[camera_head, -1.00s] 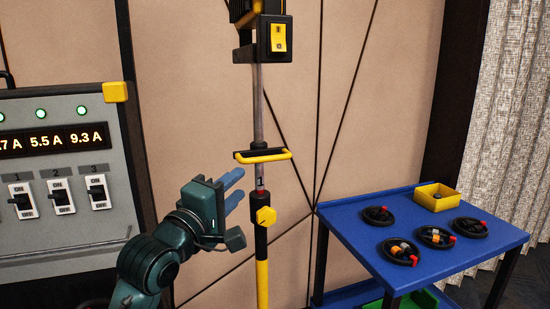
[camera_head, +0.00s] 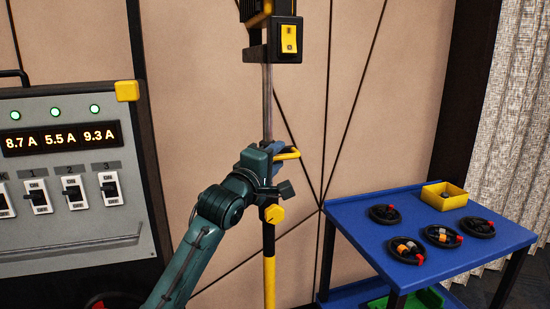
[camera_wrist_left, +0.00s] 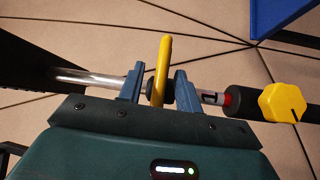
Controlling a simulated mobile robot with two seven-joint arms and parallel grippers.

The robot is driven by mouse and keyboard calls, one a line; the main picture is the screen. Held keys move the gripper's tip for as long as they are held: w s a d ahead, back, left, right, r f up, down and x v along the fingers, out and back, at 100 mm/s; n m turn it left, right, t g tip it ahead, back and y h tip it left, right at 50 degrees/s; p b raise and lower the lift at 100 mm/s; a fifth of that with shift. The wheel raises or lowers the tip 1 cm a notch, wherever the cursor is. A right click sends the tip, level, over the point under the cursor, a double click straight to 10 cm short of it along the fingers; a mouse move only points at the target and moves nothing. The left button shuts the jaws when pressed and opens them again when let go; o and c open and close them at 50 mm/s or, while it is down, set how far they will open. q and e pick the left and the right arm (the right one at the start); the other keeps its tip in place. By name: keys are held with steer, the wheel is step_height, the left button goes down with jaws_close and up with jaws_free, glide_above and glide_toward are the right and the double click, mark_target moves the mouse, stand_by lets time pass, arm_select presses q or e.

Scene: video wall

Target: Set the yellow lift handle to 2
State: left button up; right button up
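The yellow lift handle (camera_head: 290,154) is a bar on the upright pole, and its left part is hidden behind my left gripper (camera_head: 274,149) in the head view. In the left wrist view the yellow handle (camera_wrist_left: 162,62) stands between the two blue fingers of my left gripper (camera_wrist_left: 158,83), with a gap on each side. The gripper is open around the bar. A white scale with a dark mark and a red band (camera_wrist_left: 213,97) shows beside the right finger; I cannot read its number. My right gripper is not in view.
A yellow knob (camera_head: 274,214) sits on the pole just below the gripper. A box with a yellow switch (camera_head: 289,39) is above. A grey switch panel (camera_head: 70,240) stands at left. A blue table (camera_head: 349,217) at right holds black wheels and a yellow bin (camera_head: 445,197).

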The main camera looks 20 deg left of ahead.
arm_select(q)
jaws_close()
stand_by(0.3)
stand_by(0.3)
